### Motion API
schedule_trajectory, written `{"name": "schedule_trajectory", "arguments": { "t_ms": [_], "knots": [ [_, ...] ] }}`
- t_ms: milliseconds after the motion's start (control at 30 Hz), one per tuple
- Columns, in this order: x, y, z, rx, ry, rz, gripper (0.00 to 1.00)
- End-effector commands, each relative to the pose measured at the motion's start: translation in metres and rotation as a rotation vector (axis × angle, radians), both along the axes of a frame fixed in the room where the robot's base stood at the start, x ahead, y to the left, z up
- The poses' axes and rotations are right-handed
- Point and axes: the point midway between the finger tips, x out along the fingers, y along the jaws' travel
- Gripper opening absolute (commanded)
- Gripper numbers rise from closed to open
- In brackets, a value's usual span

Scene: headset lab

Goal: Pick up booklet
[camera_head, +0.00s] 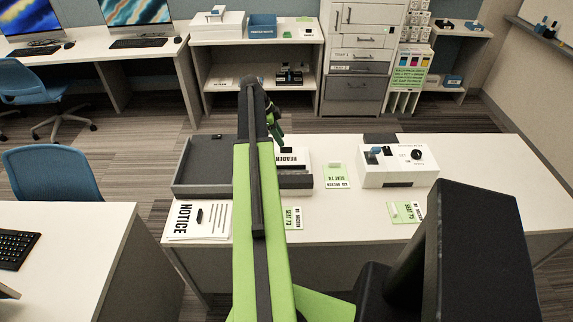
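No thing in view is plainly marked as a booklet. Flat green and white pieces lie on the white table: one marked SEAT 74 (336,175), one at the left marked SEAT 73 (292,217), and another at the right (403,212). A white NOTICE sheet (197,220) with a small black item on it lies at the table's front left. My gripper (276,132) is at the far end of my green arm, above the table's back edge. It is small and partly hidden by the arm, so its opening is unclear.
A dark grey tray (203,191) and a white READER box (292,158) stand at the table's back left, partly behind my arm. A white device box (398,168) stands back right. A blue chair (52,176) stands left.

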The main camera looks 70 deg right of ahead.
Motion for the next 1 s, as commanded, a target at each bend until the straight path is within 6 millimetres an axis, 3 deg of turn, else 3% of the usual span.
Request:
{"name": "schedule_trajectory", "arguments": {
  "t_ms": [133, 367, 600, 900, 1000],
  "knots": [
    [-0.004, 0.0, -0.011, 0.0, 0.0, 0.0, 0.36],
    [-0.018, -0.002, -0.048, 0.0, 0.0, -0.001, 0.36],
    [-0.02, -0.003, -0.046, 0.0, 0.0, 0.0, 0.36],
    [-0.021, -0.004, -0.046, 0.0, 0.0, -0.001, 0.0],
    [-0.021, -0.004, -0.046, 0.0, 0.0, -0.001, 0.0]
  ]
}}
